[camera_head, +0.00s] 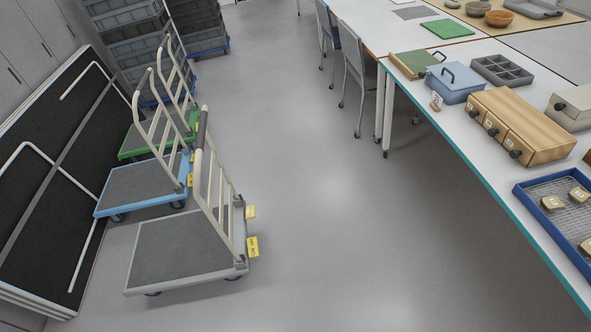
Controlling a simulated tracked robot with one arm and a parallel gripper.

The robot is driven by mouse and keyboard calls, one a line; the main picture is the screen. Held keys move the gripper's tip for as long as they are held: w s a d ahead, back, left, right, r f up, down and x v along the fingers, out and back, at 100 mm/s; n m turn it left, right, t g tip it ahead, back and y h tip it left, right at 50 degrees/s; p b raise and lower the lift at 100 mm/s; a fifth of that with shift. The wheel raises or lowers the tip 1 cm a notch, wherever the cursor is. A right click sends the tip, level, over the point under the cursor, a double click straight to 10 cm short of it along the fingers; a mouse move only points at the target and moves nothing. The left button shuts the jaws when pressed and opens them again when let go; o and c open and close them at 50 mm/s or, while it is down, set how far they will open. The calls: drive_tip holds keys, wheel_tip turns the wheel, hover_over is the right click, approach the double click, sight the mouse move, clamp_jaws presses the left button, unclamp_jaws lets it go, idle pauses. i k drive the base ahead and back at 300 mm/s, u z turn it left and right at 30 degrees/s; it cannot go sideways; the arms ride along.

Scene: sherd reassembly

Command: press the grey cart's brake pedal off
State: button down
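The grey cart (183,250) stands nearest on the floor at the lower left, with a flat grey deck and a cream tubular handle (216,182) at its right end. Two yellow tabs stick out at that end, a nearer one (253,247) with dark print and a farther one (250,212). I cannot make out a separate brake pedal or whether it is on or off. My gripper is not in view.
A blue cart (142,188) and a green cart (135,143) stand behind the grey one. Dark folded panels (50,170) lean at the left. A long white table (455,130) with boxes and trays runs along the right. The floor (320,220) between is clear.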

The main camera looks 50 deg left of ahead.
sight(252, 244)
drive_tip(key=z, duration=0.5)
drive_tip(key=i, duration=2.3)
drive_tip(key=u, duration=3.4)
drive_tip(key=i, duration=0.7)
drive_tip(key=u, duration=0.2)
